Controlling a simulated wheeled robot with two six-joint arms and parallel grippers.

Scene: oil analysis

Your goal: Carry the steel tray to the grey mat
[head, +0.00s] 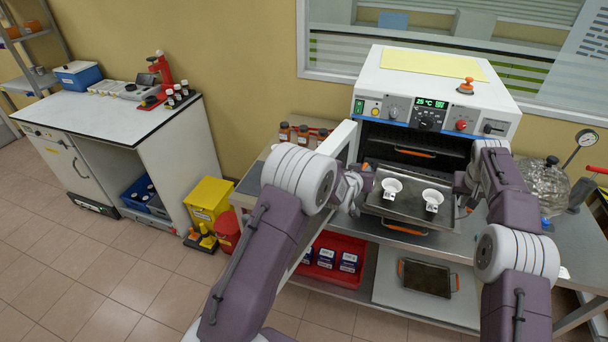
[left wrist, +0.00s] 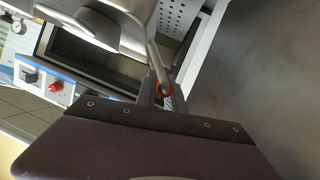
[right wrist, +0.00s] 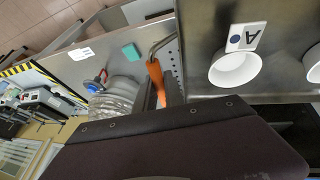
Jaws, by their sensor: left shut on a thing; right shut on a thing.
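The steel tray (head: 408,209) is in front of the open oven in the head view, with two white cups (head: 391,187) standing on it. It also shows in the right wrist view (right wrist: 200,82), where one cup (right wrist: 235,69) has a label marked A. My left gripper (head: 360,187) is shut on the tray's left handle; orange shows between its fingers in the left wrist view (left wrist: 163,89). My right gripper (head: 464,184) is shut on the tray's right orange handle (right wrist: 155,78). A pale grey panel (head: 390,285) lies low under the bench; I cannot tell whether it is the grey mat.
The oven (head: 440,92) stands behind the tray, its door (head: 338,139) open at left. Glassware (head: 545,181) stands at right on the bench. A dark tray with orange handles (head: 427,278) lies on the pale panel, beside a red bin (head: 333,276).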

